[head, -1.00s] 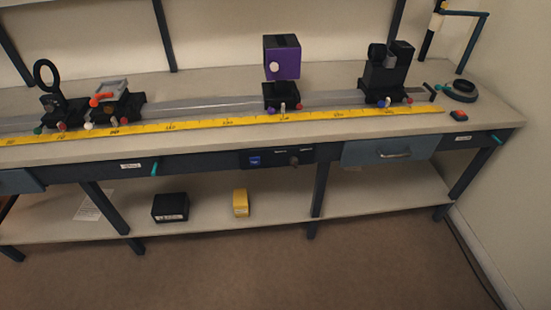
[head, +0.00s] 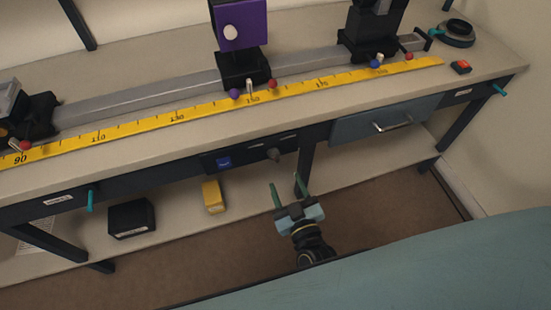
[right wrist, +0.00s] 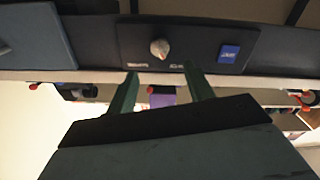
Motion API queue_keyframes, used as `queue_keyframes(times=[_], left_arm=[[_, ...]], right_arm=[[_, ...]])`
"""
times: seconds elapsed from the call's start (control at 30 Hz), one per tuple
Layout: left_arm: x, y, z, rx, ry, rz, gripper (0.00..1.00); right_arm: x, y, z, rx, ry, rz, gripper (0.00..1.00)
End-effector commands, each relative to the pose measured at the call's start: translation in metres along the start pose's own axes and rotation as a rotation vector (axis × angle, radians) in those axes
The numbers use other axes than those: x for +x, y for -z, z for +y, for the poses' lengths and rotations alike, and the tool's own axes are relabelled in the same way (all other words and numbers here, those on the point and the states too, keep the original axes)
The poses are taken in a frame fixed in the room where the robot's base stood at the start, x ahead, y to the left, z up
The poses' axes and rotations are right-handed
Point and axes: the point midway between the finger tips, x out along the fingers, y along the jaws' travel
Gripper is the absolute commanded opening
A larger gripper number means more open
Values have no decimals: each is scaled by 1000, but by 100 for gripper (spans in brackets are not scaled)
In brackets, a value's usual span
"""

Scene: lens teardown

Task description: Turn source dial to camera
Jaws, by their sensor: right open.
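The source dial is a small grey knob (head: 273,154) on a dark panel (head: 237,156) under the bench's front edge. In the right wrist view, whose picture is upside down, the knob (right wrist: 159,48) shows a pale pointer-like shape, with small white labels on either side too blurred to read. My right gripper (head: 285,181) is open and empty, below and in front of the knob, not touching it. In the right wrist view its two green fingers (right wrist: 160,80) are spread, with the knob beyond and between their tips. My left gripper is not in view.
A blue switch (head: 223,162) sits left of the dial. A drawer (head: 385,120) with a bar handle is to the right. A yellow box (head: 213,196) and a black box (head: 131,218) stand on the lower shelf. A purple block (head: 239,26) stands on the rail above.

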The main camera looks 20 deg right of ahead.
Motion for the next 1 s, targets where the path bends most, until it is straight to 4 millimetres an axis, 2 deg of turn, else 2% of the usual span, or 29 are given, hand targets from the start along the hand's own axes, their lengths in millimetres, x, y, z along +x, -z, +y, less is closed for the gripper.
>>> queue_keyframes(times=[0.03, 0.2, 0.4, 0.6, 0.83, 0.87, 1.0], left_arm=[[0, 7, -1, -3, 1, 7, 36], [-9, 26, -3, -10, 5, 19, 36], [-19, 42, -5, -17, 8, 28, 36], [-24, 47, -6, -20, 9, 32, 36], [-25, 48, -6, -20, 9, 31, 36], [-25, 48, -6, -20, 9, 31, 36], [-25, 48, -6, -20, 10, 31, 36]], right_arm=[[14, 0, 0, 2, -2, 4, 52], [49, -2, 0, 1, -1, 2, 52], [76, -2, 0, 1, 0, 0, 52], [86, -1, 0, 1, 1, -1, 52], [86, -1, 0, 1, 1, -1, 52], [86, -1, 0, 1, 1, -1, 51], [86, -1, 0, 0, 1, -1, 33]])
